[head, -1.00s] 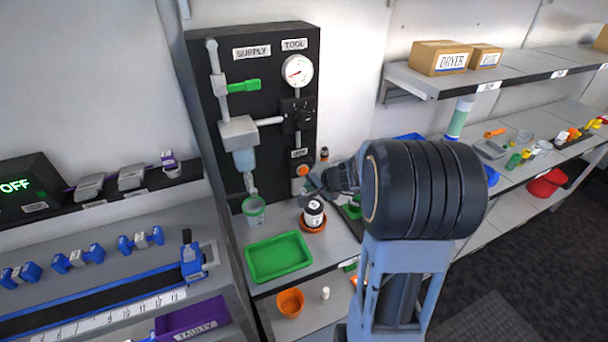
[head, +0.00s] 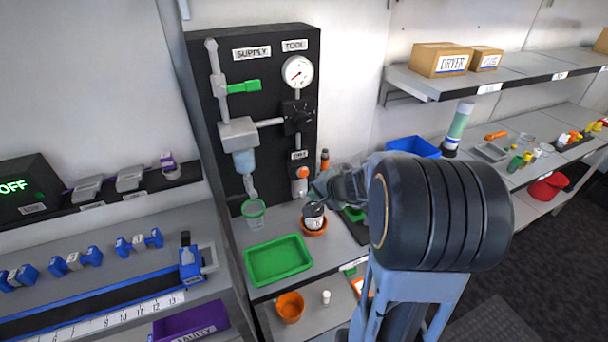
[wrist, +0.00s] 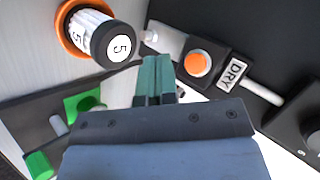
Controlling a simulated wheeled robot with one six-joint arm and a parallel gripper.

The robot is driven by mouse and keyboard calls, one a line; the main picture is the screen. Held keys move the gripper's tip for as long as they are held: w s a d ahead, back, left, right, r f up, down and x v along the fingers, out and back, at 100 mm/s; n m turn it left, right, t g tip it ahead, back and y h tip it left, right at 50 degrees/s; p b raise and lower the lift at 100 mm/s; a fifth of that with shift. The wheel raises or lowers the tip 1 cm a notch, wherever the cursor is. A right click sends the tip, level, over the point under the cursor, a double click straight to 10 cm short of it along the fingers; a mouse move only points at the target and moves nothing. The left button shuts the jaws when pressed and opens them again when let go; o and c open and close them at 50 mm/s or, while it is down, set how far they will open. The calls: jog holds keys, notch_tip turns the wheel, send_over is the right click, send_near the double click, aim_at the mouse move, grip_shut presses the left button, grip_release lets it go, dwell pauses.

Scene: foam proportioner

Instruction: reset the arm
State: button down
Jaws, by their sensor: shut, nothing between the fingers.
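My gripper (wrist: 155,75) is shut and empty in the wrist view, its green fingertips together. In the head view my gripper (head: 322,190) hangs beside and slightly above a white jar with a black cap (head: 314,220), partly in front of it. The jar stands in an orange dish (head: 314,232). In the wrist view the same jar (wrist: 108,42), with a 5 on its cap, is to the left of the fingertips, apart from them. The rest of my arm covers the counter to the right.
A black panel (head: 262,90) with a gauge (head: 298,72), green lever (head: 244,87) and an orange DRY button (wrist: 197,63) rises behind the gripper. A green tray (head: 277,260) and a clear green-rimmed cup (head: 254,213) are to the left. A blue bin (head: 412,146) is to the right.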

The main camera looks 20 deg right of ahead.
jog(key=shift+s+a+f, duration=0.15)
jog(key=shift+a, duration=0.05)
jog(key=s+a+r+n+g+h, duration=0.2)
jog(key=s+a+n, duration=0.2)
jog(key=s, duration=0.4)
jog(key=s+a+r+n+g+h, duration=0.1)
jog(key=s+a+r+n+g, duration=0.2)
jog(key=s+a+n, duration=0.2)
jog(key=s+n, duration=0.2)
jog(key=s, duration=0.1)
jog(key=shift+a+r+h, duration=0.15)
jog(key=shift+r+h, duration=0.2)
jog(key=shift+h, duration=0.05)
jog(key=shift+s, duration=0.1)
dwell(1.2)
